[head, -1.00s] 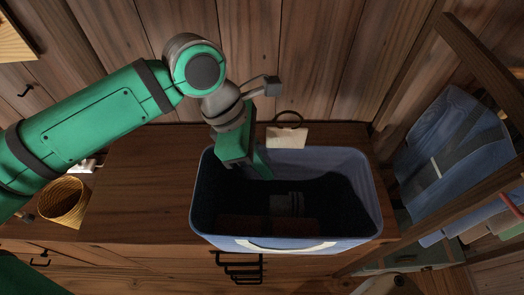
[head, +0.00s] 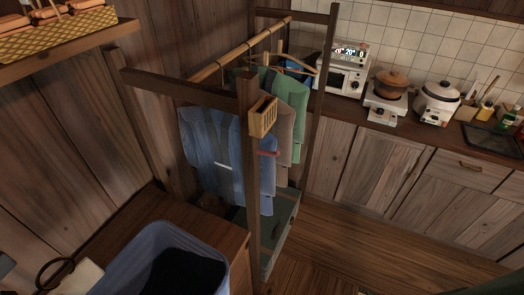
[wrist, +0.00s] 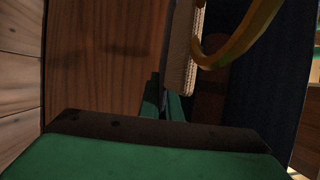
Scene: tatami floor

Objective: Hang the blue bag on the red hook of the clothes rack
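A large, open-topped blue bag (head: 128,258) stands at the lower left of the head view, on the wooden chest. Its lower part is cut off by the frame. The clothes rack (head: 251,195) stands beyond it, with a short red hook (head: 268,153) on its near post. My gripper (wrist: 163,104) shows only in the wrist view. Its green fingers are close together, with a narrow dark gap. What lies between them is too dark to tell. A dark blue surface (wrist: 262,85), apparently the bag, is to their right.
A small wooden box (head: 263,117) is fixed on the rack's near post. Blue, beige and green clothes hang from the rail (head: 240,50). A cream piece (head: 82,278) with a dark ring lies left of the bag. A kitchen counter with appliances stands behind.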

